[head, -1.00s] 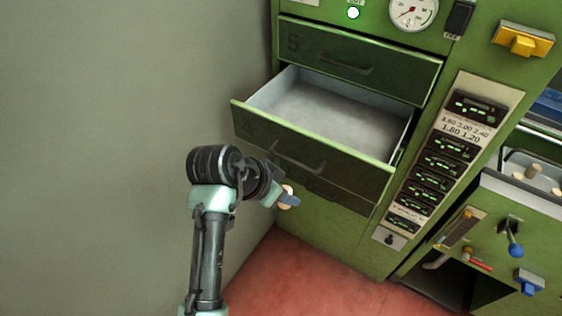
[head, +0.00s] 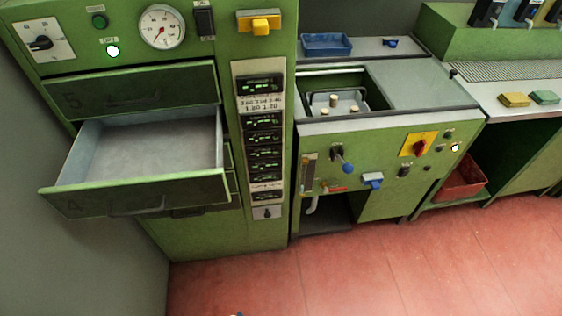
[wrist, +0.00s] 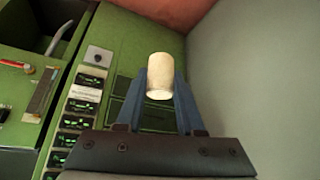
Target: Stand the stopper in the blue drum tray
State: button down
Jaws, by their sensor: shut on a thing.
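A pale cork stopper (wrist: 159,78) is held between the two blue fingers of my gripper (wrist: 160,90) in the wrist view. The fingers are shut on its sides and its far end sticks out past the tips. A shallow blue tray (head: 326,45), which looks like the blue drum tray, sits on the grey ledge behind the open well in the head view. Its inside looks empty.
Pale stoppers (head: 335,101) stand in a metal container in the well (head: 365,95) below the tray. Drawer 4 (head: 150,140) is pulled out and empty at left. A small blue object (head: 390,43) lies right of the tray. The red floor (head: 390,265) in front is clear.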

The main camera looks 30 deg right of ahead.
aim_at(327, 52)
jog(key=l+z, duration=0.1)
jog(key=l, duration=0.85)
jog(key=i+l+z, duration=0.1)
jog(key=l, duration=0.85)
